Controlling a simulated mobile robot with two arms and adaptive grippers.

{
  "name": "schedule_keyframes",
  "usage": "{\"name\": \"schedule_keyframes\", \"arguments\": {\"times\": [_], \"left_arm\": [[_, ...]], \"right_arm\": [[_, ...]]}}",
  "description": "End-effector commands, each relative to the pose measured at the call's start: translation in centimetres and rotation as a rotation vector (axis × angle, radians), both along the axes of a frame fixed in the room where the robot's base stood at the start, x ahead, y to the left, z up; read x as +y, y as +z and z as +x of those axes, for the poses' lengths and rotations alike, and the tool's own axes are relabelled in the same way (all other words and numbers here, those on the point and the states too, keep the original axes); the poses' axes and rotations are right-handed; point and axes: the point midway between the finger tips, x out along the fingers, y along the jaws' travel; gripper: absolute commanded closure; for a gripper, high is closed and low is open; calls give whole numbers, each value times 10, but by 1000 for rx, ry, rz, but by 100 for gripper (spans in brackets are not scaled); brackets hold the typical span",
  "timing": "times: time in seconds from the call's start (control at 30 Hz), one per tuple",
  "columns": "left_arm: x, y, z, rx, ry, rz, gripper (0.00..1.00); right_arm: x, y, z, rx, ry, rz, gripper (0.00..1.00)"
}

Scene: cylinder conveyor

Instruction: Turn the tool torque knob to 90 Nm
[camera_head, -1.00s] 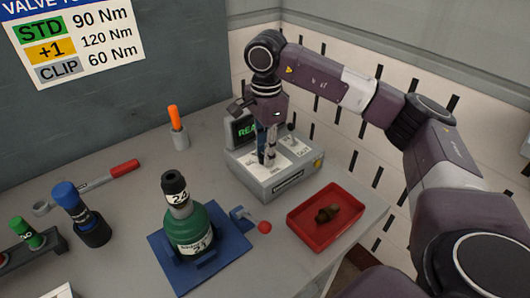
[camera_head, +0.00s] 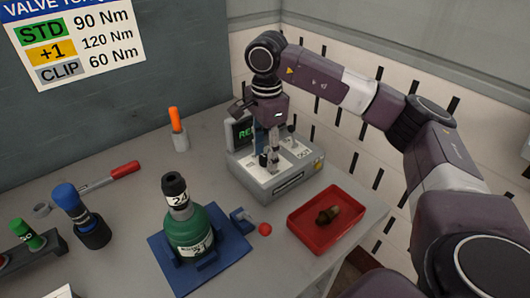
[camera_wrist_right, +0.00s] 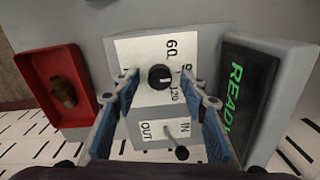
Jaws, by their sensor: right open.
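The torque knob (camera_wrist_right: 160,77) is a small black round knob on the white dial plate of a grey tool box (camera_head: 297,182). Scale numbers 60 and 120 show in the right wrist view; the number between them is partly hidden. I cannot tell exactly where the knob points. My right gripper (camera_head: 272,163) points down over the box's top. In the wrist view its blue-padded fingers (camera_wrist_right: 160,82) are open, one on each side of the knob, with visible gaps. An IN/OUT lever (camera_wrist_right: 181,152) lies near the fingers' base. My left gripper is not in view.
A screen (camera_wrist_right: 237,92) reading READY stands beside the dial. A red tray (camera_head: 298,225) with a brass part (camera_head: 328,214) is at the front right. A wall chart (camera_head: 75,40) lists STD 90 Nm.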

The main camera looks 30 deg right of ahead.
Motion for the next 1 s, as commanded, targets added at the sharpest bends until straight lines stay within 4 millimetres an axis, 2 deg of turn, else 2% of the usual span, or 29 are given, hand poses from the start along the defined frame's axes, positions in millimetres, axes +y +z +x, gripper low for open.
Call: {"name": "schedule_keyframes", "arguments": {"times": [0.17, 0.4, 0.53, 0.73, 1.0], "left_arm": [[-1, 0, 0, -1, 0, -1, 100], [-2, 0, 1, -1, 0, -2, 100], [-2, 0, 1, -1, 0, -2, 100], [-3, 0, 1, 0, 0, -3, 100], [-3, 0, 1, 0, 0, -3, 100]], "right_arm": [[1, 23, 1, -5, 0, 2, 60], [1, 79, -1, -7, 0, 0, 60], [0, 99, -2, -6, -1, 1, 60], [0, 114, -2, -4, 0, 1, 60], [1, 119, -3, -2, 0, 1, 60]]}}
